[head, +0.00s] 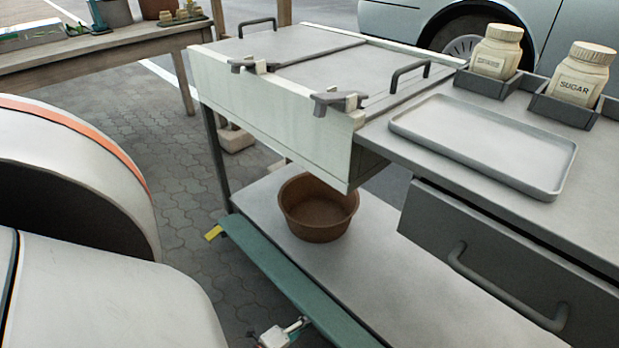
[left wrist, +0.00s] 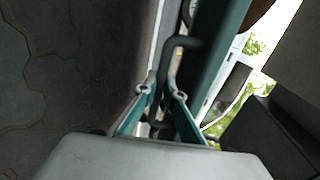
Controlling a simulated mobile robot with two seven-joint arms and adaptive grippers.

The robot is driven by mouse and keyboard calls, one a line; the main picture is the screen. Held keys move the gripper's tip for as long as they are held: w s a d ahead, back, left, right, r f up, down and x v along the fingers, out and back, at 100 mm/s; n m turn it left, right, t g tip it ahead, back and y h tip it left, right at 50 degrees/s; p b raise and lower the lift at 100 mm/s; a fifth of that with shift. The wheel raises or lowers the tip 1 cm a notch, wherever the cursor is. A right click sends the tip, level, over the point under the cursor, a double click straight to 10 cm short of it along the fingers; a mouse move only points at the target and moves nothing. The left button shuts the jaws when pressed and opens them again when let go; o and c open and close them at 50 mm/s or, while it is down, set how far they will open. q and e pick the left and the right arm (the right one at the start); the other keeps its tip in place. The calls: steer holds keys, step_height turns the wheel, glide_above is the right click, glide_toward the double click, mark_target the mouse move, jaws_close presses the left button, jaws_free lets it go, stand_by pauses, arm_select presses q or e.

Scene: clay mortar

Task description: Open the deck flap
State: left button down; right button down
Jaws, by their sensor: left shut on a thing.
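A cart (head: 290,70) has a flat grey top panel (head: 330,80) with two dark handles. A long white panel (head: 255,108) hangs down along its near edge below two grey brackets. The frames do not make clear which of these is the deck flap. In the left wrist view my left gripper (left wrist: 165,93) has its two teal fingers around a dark bent bar (left wrist: 178,45), shut on it beside a teal beam (left wrist: 218,45). The contact is partly hidden between the fingers.
A grey tray (head: 485,142) and two jars (head: 577,73) stand on the counter at the right, above a drawer (head: 500,262). A brown bowl (head: 318,208) sits on the lower shelf. A bench (head: 100,48) stands at the back left. Paving (head: 185,175) lies open left of the cart.

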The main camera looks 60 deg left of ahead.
arm_select(q)
steer(key=shift+w+f, duration=0.1)
steer(key=shift+f, duration=0.15)
stand_by(0.4)
steer(key=c, duration=2.2)
jaws_free()
steer(key=shift+o, duration=0.2)
steer(key=v, duration=1.2)
